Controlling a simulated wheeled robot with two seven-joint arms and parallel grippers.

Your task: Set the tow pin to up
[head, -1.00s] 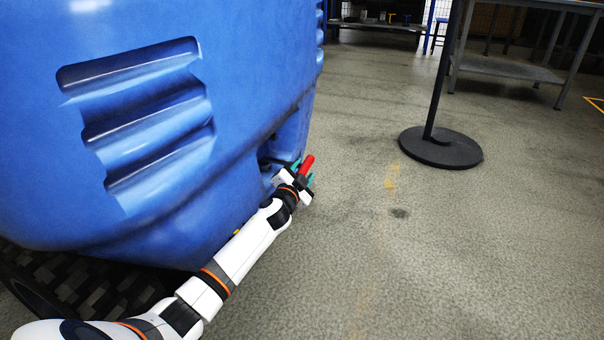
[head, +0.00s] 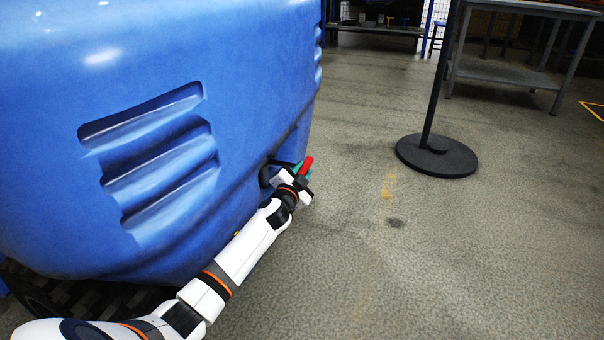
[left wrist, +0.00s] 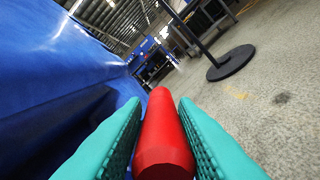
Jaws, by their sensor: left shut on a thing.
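The red tow pin handle (head: 306,166) stands tilted at the rear corner of a blue machine body (head: 250,90). My left gripper (head: 301,171) is at the pin, its teal fingers beside the red handle. In the left wrist view the red handle (left wrist: 164,135) lies between the two teal fingers (left wrist: 163,140), which are shut on it. The lower part of the pin and its seat are hidden by my gripper and the blue body. My right gripper is not in view.
A black round post base (head: 437,155) stands on the floor to the right. A grey metal table (head: 510,70) is behind it.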

